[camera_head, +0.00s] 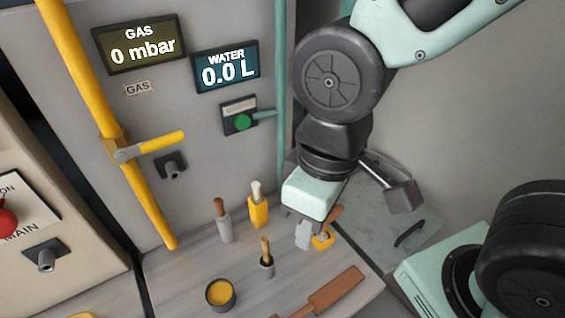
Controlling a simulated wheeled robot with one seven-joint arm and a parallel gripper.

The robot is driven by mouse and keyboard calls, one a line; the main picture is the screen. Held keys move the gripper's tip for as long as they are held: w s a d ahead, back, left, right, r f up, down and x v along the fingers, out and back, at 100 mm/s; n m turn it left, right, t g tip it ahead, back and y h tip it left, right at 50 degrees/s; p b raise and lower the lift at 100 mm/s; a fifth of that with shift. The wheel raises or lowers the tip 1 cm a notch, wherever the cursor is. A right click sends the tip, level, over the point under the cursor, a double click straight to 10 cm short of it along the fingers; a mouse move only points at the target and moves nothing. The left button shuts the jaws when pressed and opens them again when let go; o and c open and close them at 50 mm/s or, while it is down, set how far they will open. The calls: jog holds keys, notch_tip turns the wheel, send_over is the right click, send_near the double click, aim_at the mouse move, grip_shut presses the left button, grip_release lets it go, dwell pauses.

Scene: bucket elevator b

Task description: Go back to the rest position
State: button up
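My gripper (308,232) hangs at the end of my arm, pointing down over the right part of the bench top. Its pale green body hides most of its fingers, so whether it is open or shut does not show clearly. A small tool with a yellow part (324,240) and a brown handle is right beside the fingertips, partly hidden. I cannot tell whether the gripper touches it. The grey bench top (180,270) lies below.
A yellow-holdered tool (258,213), a grey-holdered tool (224,228), a small brush pot (267,268) and a yellow-filled tin (220,294) stand on the bench. A brown board (333,292) lies at front. A yellow pipe (106,125) with a lever and GAS and WATER displays are behind.

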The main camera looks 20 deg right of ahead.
notch_tip(320, 180, down, 13)
jog(key=b, duration=1.2)
jog(key=shift+r, duration=0.2)
